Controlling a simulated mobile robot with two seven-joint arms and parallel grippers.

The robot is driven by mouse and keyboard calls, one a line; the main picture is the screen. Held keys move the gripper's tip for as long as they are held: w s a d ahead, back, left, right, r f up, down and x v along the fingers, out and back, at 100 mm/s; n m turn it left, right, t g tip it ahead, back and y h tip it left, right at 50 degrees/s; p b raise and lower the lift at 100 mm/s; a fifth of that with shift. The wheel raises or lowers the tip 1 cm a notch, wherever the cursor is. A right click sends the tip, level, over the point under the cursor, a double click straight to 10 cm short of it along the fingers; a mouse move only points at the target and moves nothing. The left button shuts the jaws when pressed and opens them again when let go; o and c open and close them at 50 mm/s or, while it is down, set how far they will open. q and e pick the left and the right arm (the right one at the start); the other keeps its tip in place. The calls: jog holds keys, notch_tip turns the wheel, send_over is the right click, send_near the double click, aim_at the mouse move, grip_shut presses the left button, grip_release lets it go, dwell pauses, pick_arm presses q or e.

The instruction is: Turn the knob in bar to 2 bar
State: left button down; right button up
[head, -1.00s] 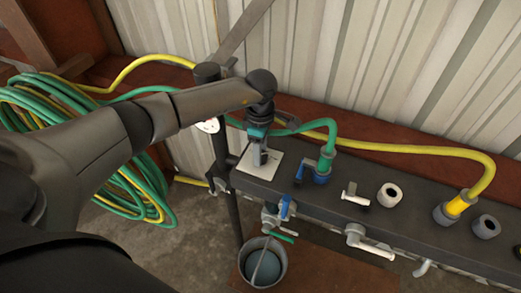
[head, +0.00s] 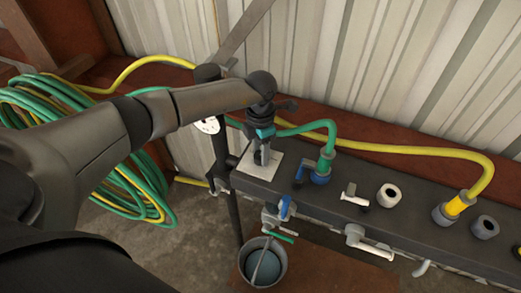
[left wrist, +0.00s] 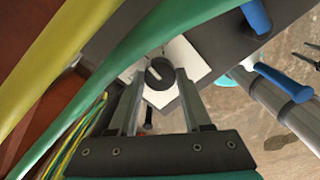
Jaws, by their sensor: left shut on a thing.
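The knob (left wrist: 159,73) is dark and round with a pale pointer line, in the left wrist view. It sits on a white square plate (left wrist: 193,62); the plate also shows on the dark bench in the head view (head: 288,168). My left gripper (head: 263,157) points down at the plate, its fingers on either side of the knob in the left wrist view (left wrist: 160,80), shut on it. The gripper hides the knob in the head view. I cannot read any scale marks on the plate. My right gripper is not in view.
A green hose (head: 328,140) and a yellow hose (head: 400,149) run along the bench close behind the gripper. Blue-handled (head: 285,207) and white-handled (head: 368,243) taps are on the front. A bucket (head: 283,268) stands below. A round white gauge (head: 207,126) is left of the gripper.

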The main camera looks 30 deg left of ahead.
aim_at(260, 155)
pick_arm(q)
jog(key=shift+n, duration=0.6)
jog(key=shift+c, duration=1.7)
grip_release()
jog(key=shift+r, duration=0.15)
notch_tip(260, 155, up, 15)
